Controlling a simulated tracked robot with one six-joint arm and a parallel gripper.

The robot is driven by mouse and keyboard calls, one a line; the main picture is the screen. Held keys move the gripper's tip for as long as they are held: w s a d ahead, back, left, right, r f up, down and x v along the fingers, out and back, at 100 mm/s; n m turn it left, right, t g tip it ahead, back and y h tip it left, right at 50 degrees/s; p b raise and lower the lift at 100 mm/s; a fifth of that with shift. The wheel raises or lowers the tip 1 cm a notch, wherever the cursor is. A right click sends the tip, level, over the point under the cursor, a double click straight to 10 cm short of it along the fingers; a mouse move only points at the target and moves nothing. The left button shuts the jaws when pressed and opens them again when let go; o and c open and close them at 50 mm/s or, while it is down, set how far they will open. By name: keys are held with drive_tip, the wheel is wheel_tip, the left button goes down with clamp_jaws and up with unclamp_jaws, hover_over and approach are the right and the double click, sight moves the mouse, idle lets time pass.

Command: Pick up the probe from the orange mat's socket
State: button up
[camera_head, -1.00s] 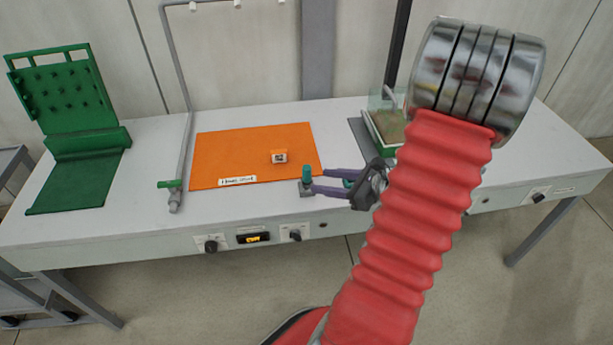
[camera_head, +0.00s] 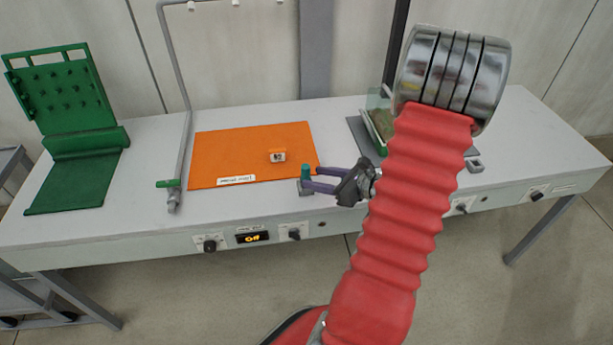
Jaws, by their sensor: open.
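The probe (camera_head: 305,171) is a small upright piece with a teal top. It stands in a grey socket (camera_head: 306,189) at the front right corner of the orange mat (camera_head: 235,150). My gripper (camera_head: 308,178) reaches in from the right, with two purple fingers apart. Their tips are at the probe, one behind and one in front of it as seen here. The lower part of the probe is partly hidden by the near finger. I cannot tell whether either finger touches it.
A green pegged stand (camera_head: 75,140) is further left. Another small grey socket (camera_head: 475,166) is at the right.

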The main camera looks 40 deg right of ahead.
sight(309, 176)
drive_tip(key=shift+x, duration=1.75)
drive_tip(key=shift+f+x, duration=0.1)
drive_tip(key=shift+x, duration=1.2)
drive_tip(key=shift+f+x, duration=0.15)
drive_tip(key=shift+x, duration=1.15)
drive_tip(key=shift+s, duration=0.1)
drive_tip(key=c, duration=1)
